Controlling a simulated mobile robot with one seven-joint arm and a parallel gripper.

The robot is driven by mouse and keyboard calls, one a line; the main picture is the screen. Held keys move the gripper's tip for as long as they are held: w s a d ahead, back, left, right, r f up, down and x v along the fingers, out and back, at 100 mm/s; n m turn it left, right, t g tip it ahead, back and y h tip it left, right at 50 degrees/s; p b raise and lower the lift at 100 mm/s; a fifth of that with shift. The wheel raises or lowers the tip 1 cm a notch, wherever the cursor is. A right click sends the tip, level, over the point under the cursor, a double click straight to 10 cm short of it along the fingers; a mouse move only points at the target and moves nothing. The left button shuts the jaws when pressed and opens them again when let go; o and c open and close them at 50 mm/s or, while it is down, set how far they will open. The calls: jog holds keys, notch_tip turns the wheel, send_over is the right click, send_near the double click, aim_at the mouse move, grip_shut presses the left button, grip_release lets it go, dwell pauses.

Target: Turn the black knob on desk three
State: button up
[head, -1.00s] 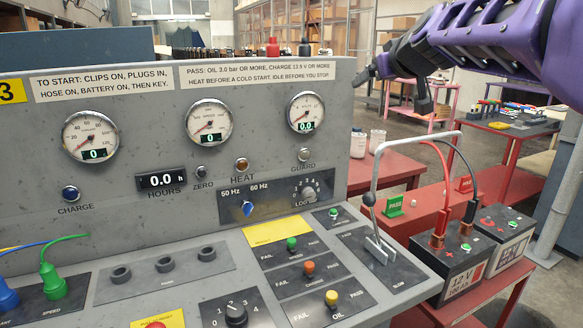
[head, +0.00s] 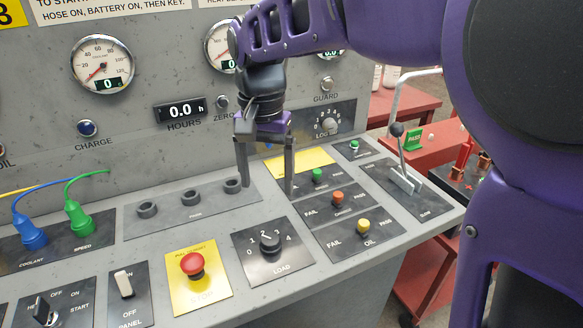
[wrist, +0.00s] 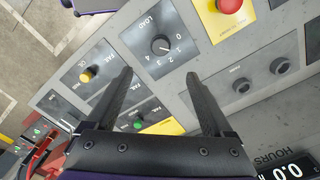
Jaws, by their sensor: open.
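The black LOAD knob (head: 270,243) sits on its dark plate (head: 292,265), marked 0 to 4, on the sloping grey desk (head: 215,275). It also shows in the wrist view (wrist: 161,45), beyond the fingertips and roughly between their lines. My gripper (head: 266,189) points down with its two fingers apart and nothing between them. In the head view it is above and behind the knob, over the area by the yellow label; in the wrist view (wrist: 159,75) the fingers are clear of the knob.
A red stop button (head: 192,265) is left of the knob. FAIL/PASS levers with green (head: 317,175), orange (head: 338,197) and yellow (head: 363,225) tops are to its right. Black rings (head: 191,198) lie behind left. A tall metal lever (head: 400,150) stands at the right.

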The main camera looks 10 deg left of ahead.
aim_at(270, 238)
notch_tip(270, 238, down, 15)
jog(key=b, duration=0.2)
jog(key=shift+f+b, duration=0.15)
jog(key=shift+b, duration=0.15)
jog(key=shift+c, duration=0.2)
jog(key=c, duration=1.3)
jog(key=shift+n, duration=0.3)
jog(key=n+p, duration=0.1)
jog(key=n, duration=0.2)
jog(key=shift+n+p, duration=0.9)
jog(key=shift+n, duration=1.5)
